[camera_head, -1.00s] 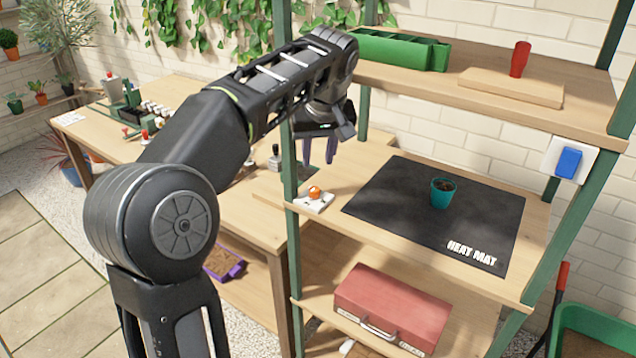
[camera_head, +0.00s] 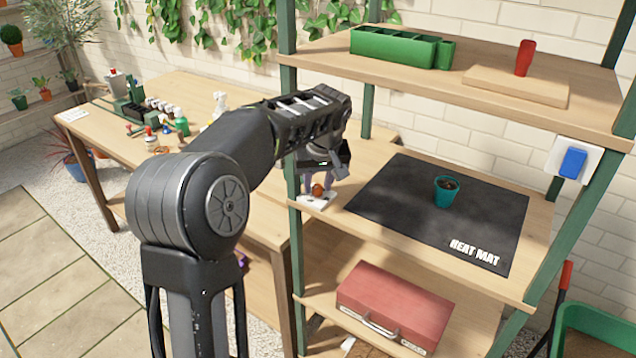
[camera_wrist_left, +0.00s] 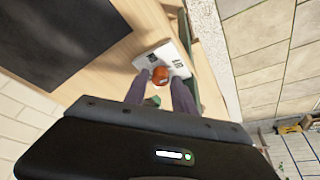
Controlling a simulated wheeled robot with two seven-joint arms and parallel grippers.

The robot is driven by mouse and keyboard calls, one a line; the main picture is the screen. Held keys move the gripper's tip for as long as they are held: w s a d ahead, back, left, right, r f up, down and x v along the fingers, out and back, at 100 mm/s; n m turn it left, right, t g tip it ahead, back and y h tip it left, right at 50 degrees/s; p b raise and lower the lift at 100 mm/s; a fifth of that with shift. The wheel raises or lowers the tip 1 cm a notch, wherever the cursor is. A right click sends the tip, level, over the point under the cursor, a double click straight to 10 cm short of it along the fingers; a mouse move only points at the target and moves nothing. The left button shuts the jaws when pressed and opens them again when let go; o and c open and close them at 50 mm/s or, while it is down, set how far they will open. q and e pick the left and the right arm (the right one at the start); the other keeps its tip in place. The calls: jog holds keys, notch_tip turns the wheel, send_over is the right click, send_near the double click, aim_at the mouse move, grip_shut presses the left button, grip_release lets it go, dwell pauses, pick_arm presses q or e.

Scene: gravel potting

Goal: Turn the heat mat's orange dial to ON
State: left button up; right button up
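The orange dial (camera_head: 318,190) sits on a small white control plate (camera_head: 313,203) at the left front corner of the middle shelf. The black heat mat (camera_head: 400,214) lies to its right. My left gripper (camera_head: 318,185) is directly above the plate, pointing down, with its purple fingers on either side of the dial. In the left wrist view the dial (camera_wrist_left: 160,76) shows between the fingertips (camera_wrist_left: 160,80), with a small gap on each side, so the gripper looks open. Printed marks show on the plate (camera_wrist_left: 172,55); the dial's setting is hard to read. My right gripper is out of view.
A teal pot (camera_head: 446,192) with soil stands on the mat. A green shelf post (camera_head: 294,230) rises close beside the plate. An upper shelf (camera_head: 330,62) is above, with a green planter (camera_head: 395,48). A red toolbox (camera_head: 395,305) is on the shelf below.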

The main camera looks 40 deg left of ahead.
pick_arm(q)
jog(key=shift+f, duration=0.15)
jog(key=shift+c, duration=0.3)
grip_shut()
jog(key=n, duration=0.2)
jog(key=n+g, duration=0.1)
jog(key=n, duration=0.1)
jog(key=shift+w+n+g+y, duration=0.15)
jog(key=shift+n+g+y, duration=0.15)
jog(key=shift+y, duration=0.1)
jog(key=shift+o, duration=0.3)
grip_release()
